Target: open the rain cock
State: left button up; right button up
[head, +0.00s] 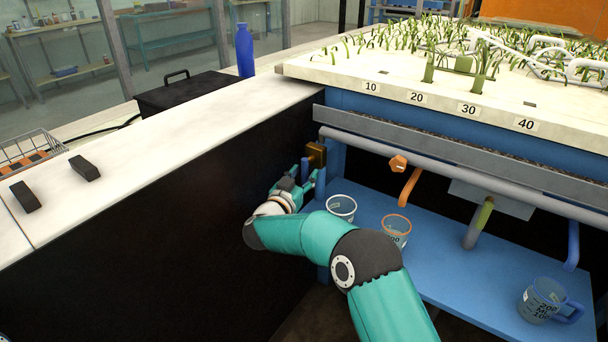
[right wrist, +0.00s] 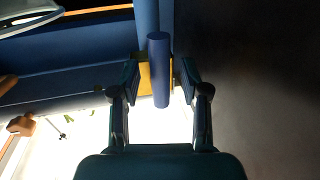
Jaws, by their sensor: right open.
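A brass-coloured cock body (head: 317,153) with a blue handle (head: 305,170) sits at the left end of the grey pipe under the planted bed. It appears to be the rain cock, though no label shows on it. My right gripper (head: 302,183) is open at the handle. In the right wrist view the blue handle (right wrist: 159,75) lies between the two spread fingers of the right gripper (right wrist: 161,90), with the yellow body (right wrist: 145,78) behind it. Clear gaps show on both sides of the handle. My left gripper is out of view.
An orange cock (head: 398,163) with a bent spout is farther right on the pipe (head: 460,174). Below, a blue shelf (head: 432,240) bears a clear cup (head: 341,208), an orange-rimmed cup (head: 396,231) and a blue-handled jug (head: 541,300). A black wall (head: 190,210) stands close on the left.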

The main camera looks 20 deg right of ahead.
jog(key=shift+w+d, duration=0.4)
jog(key=shift+w, duration=0.05)
